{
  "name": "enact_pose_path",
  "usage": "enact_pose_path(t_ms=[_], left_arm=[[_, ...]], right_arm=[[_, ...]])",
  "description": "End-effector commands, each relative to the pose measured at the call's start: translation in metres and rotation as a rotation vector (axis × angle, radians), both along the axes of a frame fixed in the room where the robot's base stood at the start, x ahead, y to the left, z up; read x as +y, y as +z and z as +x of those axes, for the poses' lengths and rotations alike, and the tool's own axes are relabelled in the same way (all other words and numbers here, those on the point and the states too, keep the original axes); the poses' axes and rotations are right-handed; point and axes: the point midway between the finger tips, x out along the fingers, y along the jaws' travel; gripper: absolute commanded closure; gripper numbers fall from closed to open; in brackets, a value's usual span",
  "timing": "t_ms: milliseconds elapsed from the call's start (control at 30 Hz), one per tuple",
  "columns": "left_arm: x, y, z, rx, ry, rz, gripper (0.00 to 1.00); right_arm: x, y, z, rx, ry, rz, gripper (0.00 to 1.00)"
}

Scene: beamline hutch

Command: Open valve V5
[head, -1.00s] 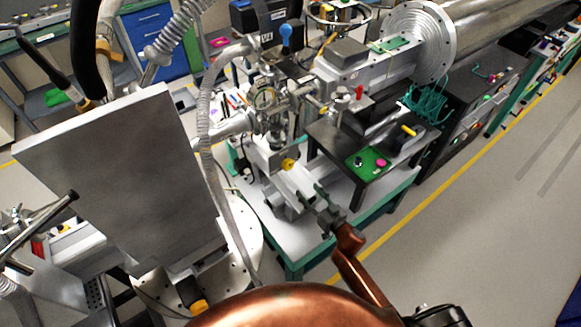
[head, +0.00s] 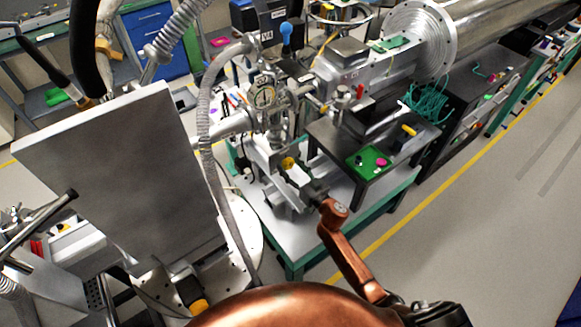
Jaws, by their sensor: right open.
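No label reading V5 is legible in the head view, so I cannot tell for certain which part is valve V5. My right gripper (head: 293,176), on the copper arm, is open and close below the yellow knob. Whether it touches the knob is unclear, and its fingers partly cover the metal body there. A dark box (head: 258,18) marked V4 stands higher up, beside a blue-topped handle (head: 286,31). My left gripper does not show.
A grey flat panel (head: 120,170) stands at left. A corrugated hose (head: 206,130) hangs between it and the assembly. Right of my gripper is a black stand (head: 335,142) with a green button panel (head: 368,161). A large steel pipe (head: 490,30) runs behind. Open floor lies right.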

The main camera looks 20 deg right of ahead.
Motion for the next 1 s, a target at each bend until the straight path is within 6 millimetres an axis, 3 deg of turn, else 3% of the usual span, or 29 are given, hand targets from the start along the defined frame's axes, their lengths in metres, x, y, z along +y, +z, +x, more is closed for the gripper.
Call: enact_pose_path(t_ms=[133,733,1000], left_arm=[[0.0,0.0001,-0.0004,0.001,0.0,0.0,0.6],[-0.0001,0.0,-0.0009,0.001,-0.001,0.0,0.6],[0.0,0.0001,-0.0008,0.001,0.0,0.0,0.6]], right_arm=[[-0.0002,0.0001,-0.0001,0.0,0.0,0.0,0.49],[-0.0001,-0.0001,-0.0004,0.0,0.0,0.0,0.9],[0.0,-0.0001,-0.0004,-0.01,0.001,-0.028,0.9]])
